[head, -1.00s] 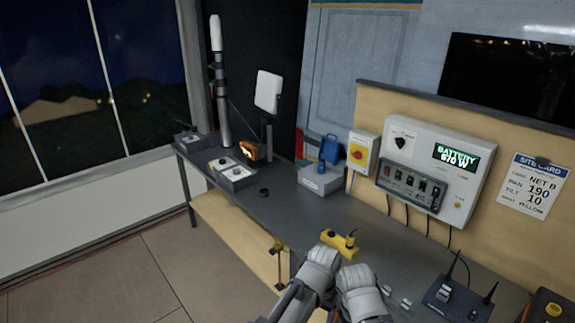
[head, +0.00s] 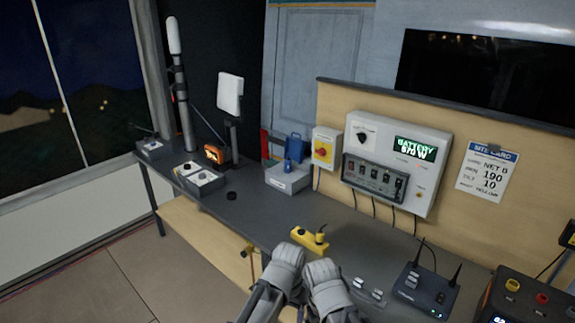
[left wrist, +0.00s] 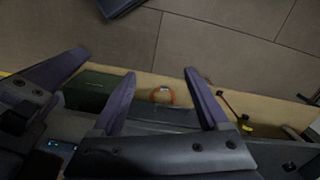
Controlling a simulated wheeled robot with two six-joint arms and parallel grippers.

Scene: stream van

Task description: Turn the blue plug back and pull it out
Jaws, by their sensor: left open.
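The blue plug (head: 293,147) stands upright on a light grey box (head: 288,179) on the bench, left of the yellow switch box. Some blue shows beside and behind it; its exact turn is too small to tell. Both my arms are folded at the bottom middle of the head view, well short of the plug, with the fingers hidden there. In the left wrist view my left gripper (left wrist: 160,75) is open and empty, its two purple fingers apart. Another purple finger at the left of that view seems to be my right gripper (left wrist: 75,60); its opening cannot be seen.
A yellow block (head: 309,239) lies on the bench (head: 255,222) just beyond my arms. A black puck (head: 231,196) and a grey control box (head: 199,179) lie left. A router with antennas (head: 425,287) stands right. The bench before the plug's box is mostly clear.

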